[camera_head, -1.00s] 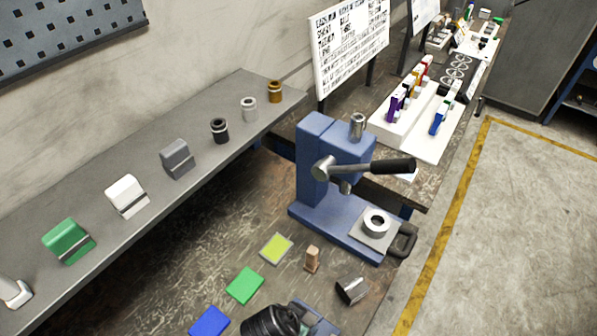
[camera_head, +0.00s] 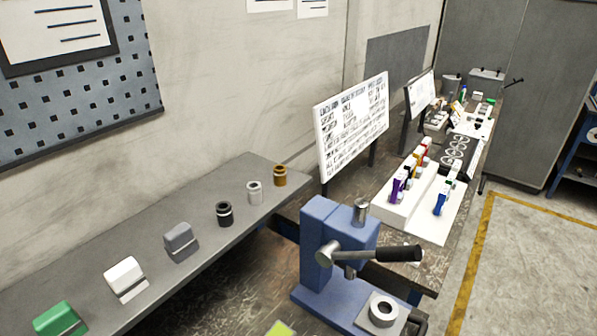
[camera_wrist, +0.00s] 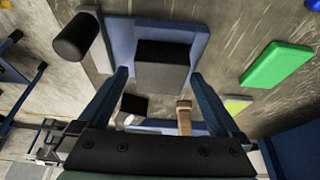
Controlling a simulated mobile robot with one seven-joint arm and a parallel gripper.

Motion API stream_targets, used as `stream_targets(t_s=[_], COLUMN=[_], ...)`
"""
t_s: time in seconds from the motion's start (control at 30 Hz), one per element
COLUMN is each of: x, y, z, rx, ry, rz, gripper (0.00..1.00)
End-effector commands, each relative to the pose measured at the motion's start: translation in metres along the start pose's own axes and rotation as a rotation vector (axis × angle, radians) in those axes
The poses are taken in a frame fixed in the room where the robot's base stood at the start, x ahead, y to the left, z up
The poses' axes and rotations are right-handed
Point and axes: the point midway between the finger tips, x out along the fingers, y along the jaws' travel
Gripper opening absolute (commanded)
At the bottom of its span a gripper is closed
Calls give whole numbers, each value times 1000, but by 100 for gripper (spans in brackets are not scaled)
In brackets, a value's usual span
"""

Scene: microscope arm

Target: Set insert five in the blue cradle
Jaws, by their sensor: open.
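My gripper (camera_wrist: 157,75) is open in the wrist view, its two blue fingers apart. A dark block (camera_wrist: 165,65) with a black top and grey front lies between and just beyond the fingertips. I cannot tell whether they touch it. The block sits on a flat blue piece (camera_wrist: 204,28), which looks like the blue cradle. I see no number on the block, so I cannot confirm it is insert five. The head view does not show my gripper, this block or the blue piece.
In the wrist view, a black cylinder (camera_wrist: 75,35), green pad (camera_wrist: 275,65), tan peg (camera_wrist: 184,117) and small dark block (camera_wrist: 133,105) are nearby. The blue press (camera_head: 325,245) stands beyond. The grey shelf (camera_head: 150,245) carries green, white and grey blocks and several small cylinders.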

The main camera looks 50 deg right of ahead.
Motion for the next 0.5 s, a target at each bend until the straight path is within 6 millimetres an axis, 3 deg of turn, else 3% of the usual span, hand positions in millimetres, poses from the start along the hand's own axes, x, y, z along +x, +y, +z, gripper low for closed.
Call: stream_targets(t_s=[0.17,0.5], x=[-15,-81], y=[-1,-2], z=[-1,-1], rx=[-1,-1], ry=[1,3], rz=[-2,-5], gripper=[100,100])
